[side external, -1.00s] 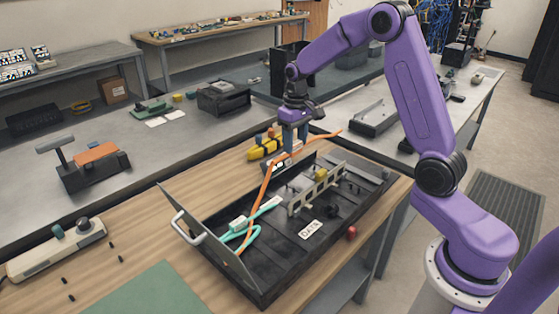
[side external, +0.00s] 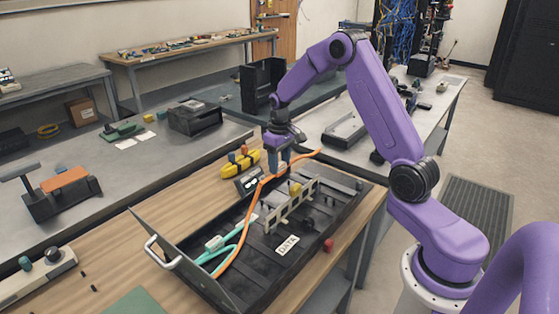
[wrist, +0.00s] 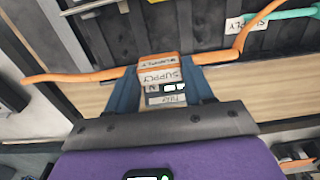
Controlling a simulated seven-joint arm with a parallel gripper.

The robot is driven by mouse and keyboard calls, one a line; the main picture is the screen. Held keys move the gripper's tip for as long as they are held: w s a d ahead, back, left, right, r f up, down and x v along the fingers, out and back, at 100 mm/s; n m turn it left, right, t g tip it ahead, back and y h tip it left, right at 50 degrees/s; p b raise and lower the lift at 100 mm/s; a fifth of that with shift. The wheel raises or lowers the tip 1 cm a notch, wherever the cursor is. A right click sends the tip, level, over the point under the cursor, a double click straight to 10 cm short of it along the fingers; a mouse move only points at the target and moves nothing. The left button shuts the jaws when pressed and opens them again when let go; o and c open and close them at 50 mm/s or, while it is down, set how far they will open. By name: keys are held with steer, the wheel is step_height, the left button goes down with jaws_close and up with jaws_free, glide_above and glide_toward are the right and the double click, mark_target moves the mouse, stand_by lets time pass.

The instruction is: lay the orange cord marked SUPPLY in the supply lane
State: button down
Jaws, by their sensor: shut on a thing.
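My gripper (wrist: 157,74) is shut on the orange cord (wrist: 70,77), at an orange piece marked SUPPLY between the fingers. In the side view my gripper (side external: 281,165) is above the far edge of the black tray (side external: 350,215). The orange cord (side external: 243,232) runs from the gripper down to the tray's left end, and a loose end sticks out to the right. A teal cord (side external: 229,238) lies in the tray's left part, beside the orange one. In the wrist view, a white SUPPLY label (wrist: 243,23) sits beside the teal cord (wrist: 290,13). Lane floors are partly hidden.
A grey slotted bracket (side external: 293,207) stands across the tray's middle. A white DATA label (side external: 287,245) is nearer the front. The tray's left panel (side external: 180,262) is tilted, with a handle. A dark box (side external: 248,180) and a yellow object (side external: 240,162) stand behind the tray.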

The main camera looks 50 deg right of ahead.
mark_target(280, 175)
stand_by(1.4)
steer(key=shift+f, duration=2.55)
steer(key=shift+f, duration=1.95)
steer(key=shift+c, duration=1.7)
jaws_free()
steer(key=shift+r, duration=0.15)
step_height(280, 175, up, 17)
steer(key=shift+r, duration=0.1)
